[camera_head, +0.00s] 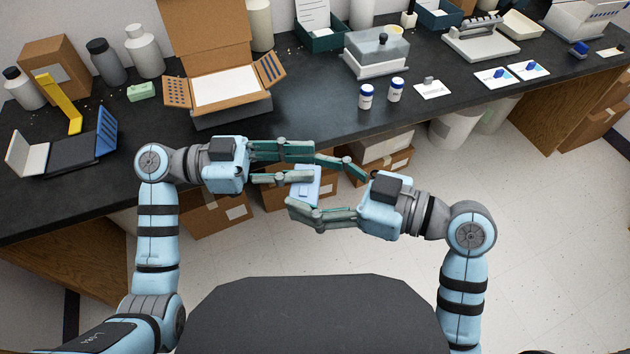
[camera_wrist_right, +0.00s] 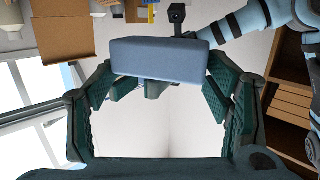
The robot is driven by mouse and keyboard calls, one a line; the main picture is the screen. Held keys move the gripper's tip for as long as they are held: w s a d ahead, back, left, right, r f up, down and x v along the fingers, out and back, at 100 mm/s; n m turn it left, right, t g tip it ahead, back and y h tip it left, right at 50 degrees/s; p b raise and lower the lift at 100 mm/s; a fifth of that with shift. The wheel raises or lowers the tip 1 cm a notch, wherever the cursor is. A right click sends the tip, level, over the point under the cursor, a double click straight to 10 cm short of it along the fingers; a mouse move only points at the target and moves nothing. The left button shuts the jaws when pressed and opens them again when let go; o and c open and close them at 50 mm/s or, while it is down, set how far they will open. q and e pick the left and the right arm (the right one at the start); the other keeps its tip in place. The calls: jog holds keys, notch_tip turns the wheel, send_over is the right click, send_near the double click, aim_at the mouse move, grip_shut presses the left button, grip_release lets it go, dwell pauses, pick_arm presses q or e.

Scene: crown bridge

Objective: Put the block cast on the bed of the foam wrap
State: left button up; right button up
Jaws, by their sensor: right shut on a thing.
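The block cast (camera_head: 306,185) is a pale blue block held above the floor in front of the table, between my two grippers. It also shows in the right wrist view (camera_wrist_right: 163,58), across the fingertips. My right gripper (camera_head: 302,183) is shut on it. My left gripper (camera_head: 305,168) reaches in from the left, its fingers beside and partly overlapping the block; whether they grip it is hidden. An open holder with a dark bed (camera_head: 72,151), a white flap and a blue flap lies at the table's left; it looks like the foam wrap, though I cannot be sure.
An open cardboard box with a white bed (camera_head: 224,88) stands right of the holder. A yellow bracket (camera_head: 62,105), a green block (camera_head: 141,91) and bottles (camera_head: 105,62) stand behind. Two small jars (camera_head: 366,96) are near the front edge. Cartons (camera_head: 214,212) sit below.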

pick_arm(q)
jog(key=o, duration=0.4)
